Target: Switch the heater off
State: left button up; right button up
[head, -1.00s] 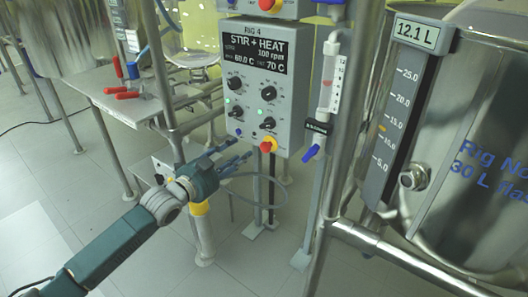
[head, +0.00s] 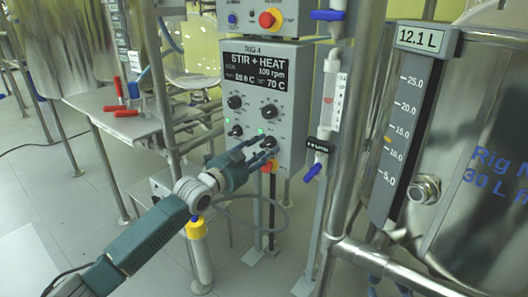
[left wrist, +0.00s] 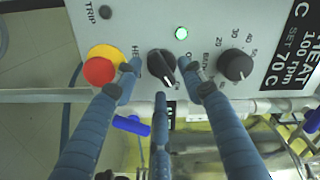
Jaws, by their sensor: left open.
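The grey control box (head: 295,122) is marked RIG 4, STIR + HEAT; its display (head: 258,72) reads 100 rpm and SET 70 C. The black heater switch (left wrist: 163,66) sits on its lower right face, beside a lit green lamp (left wrist: 181,33); lettering by it is partly hidden. My left gripper (head: 268,150) is at this corner of the box. In the left wrist view my left gripper (left wrist: 161,72) is open, with two fingers on either side of the switch and a third in front of its lower edge. Contact with the switch cannot be told.
A red stop button (left wrist: 99,71) on a yellow collar is close beside one finger. A black dial (left wrist: 236,66) is on the other side. A stirrer switch (head: 236,130) is to the left. A steel post and a blue-handled valve (head: 312,172) stand right of the box.

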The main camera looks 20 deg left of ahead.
pick_arm(q)
jog(key=shift+w+d, duration=0.1)
jog(key=shift+w, duration=0.15)
pick_arm(e)
jog(key=shift+w+a+r, duration=0.1)
jog(key=shift+w+r, duration=0.05)
jog(key=shift+r, duration=0.25)
pick_arm(q)
jog(key=shift+c, duration=0.5)
grip_shut()
